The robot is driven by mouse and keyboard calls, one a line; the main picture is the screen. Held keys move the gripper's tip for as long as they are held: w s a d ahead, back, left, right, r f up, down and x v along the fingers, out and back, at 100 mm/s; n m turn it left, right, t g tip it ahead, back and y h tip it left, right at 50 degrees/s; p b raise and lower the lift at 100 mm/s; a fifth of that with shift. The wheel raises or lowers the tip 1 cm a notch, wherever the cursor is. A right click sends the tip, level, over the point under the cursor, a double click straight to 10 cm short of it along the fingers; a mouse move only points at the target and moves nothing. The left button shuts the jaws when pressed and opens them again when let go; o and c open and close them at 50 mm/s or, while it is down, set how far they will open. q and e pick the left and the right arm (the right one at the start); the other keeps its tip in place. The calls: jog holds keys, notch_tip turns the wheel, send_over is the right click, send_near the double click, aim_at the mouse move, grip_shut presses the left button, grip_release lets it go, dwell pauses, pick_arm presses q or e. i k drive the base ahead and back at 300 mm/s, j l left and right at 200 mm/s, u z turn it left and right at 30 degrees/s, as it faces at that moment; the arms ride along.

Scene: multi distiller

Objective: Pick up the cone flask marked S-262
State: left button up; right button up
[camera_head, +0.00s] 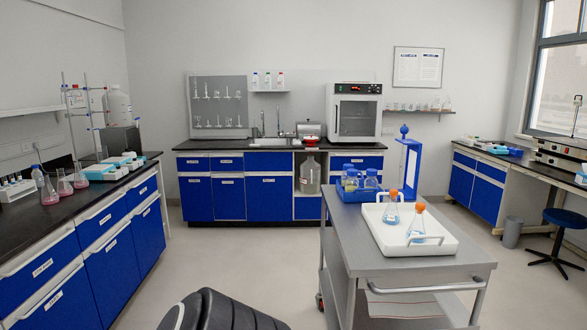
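Two cone flasks with orange stoppers stand in a white tray (439,245) on the grey metal cart (350,258). The rear flask (392,213) and the front flask (416,230) both hold a little bluish liquid. Several cone flasks with pink contents stand on the left bench; one is the pink flask (49,191). No marking S-262 can be read on any flask at this size.
A blue crate (345,193) with blue-capped bottles sits at the cart's far end. A blue stool (565,218) and a grey bin (512,232) stand at the right. A dark rounded object (222,312) is at the bottom edge. The floor (245,258) left of the cart is clear.

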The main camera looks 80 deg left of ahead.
aim_at(64, 188)
jog(key=u, duration=2.6)
jog(key=i+j+u, duration=0.1)
jog(key=i+u, duration=0.15)
jog(key=i, duration=0.15)
jog(key=i+u, duration=0.25)
jog(key=i, duration=4.95)
jog(key=i+j+z, duration=0.15)
jog(key=i, duration=0.35)
jog(key=i+j+z, duration=0.15)
jog(key=i, duration=0.3)
